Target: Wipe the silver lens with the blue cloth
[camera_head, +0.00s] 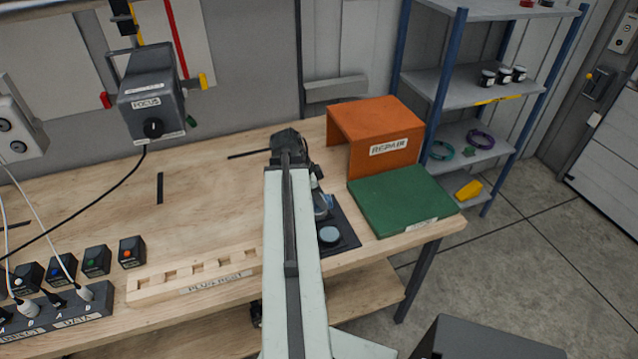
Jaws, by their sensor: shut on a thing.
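My gripper (319,192) points down over the dark mat (348,238) near the bench's right end, partly hidden behind my arm. It is shut on a small blue thing (322,208), which looks like the blue cloth; its edges are hard to make out. A round, pale grey-blue disc (329,234), which looks like the silver lens, lies on the front part of the mat. The cloth appears just behind the disc in the picture; I cannot tell whether they touch. My arm hides the mat's left side.
An orange box labelled REPAIR (385,125) and a green pad (402,200) stand right of the mat. A shelf unit (480,90) stands at right.

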